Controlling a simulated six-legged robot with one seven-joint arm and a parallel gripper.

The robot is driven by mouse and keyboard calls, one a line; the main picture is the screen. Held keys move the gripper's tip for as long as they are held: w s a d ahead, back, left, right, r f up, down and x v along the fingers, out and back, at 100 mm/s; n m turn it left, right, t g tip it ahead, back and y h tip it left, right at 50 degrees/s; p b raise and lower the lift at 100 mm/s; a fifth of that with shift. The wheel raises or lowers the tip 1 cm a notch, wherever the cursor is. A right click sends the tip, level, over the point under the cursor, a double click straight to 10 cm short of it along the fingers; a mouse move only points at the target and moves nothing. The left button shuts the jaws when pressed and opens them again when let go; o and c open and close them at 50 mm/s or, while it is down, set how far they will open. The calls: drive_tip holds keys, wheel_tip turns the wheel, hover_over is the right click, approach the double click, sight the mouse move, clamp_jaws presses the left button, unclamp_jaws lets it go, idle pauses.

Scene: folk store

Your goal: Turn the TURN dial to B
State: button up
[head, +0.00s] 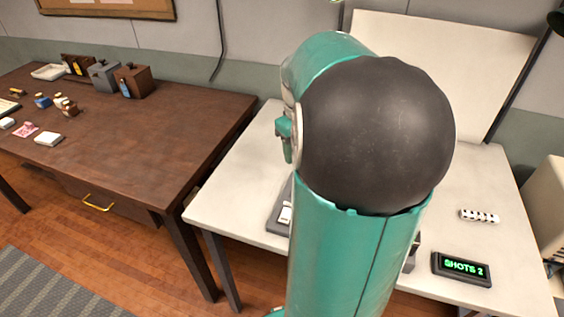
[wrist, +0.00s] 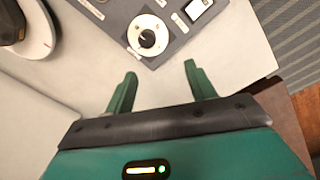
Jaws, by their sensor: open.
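In the head view, my arm hides the gripper and the dial; only a left part of the panel (head: 279,208) shows.
A white switch (wrist: 198,8) is on the panel beside the dial. A round white-and-black object (wrist: 38,38) stands left of it. On the white table (head: 235,205) are a "SHOTS 2" display (head: 462,269) and a patterned white piece (head: 479,216). A brown table (head: 165,135) holds several small items.

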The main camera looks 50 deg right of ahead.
drive_tip(key=d+f, duration=0.1)
drive_tip(key=f, duration=0.3)
drive_tip(key=s+d+f, duration=0.1)
drive_tip(key=f, duration=0.4)
drive_tip(key=d+f, duration=0.1)
drive_tip(key=f, duration=0.4)
drive_tip(key=shift+s+d, duration=0.15)
drive_tip(key=shift+s, duration=0.1)
drive_tip(key=shift+c, duration=0.2)
drive_tip(key=c, duration=0.9)
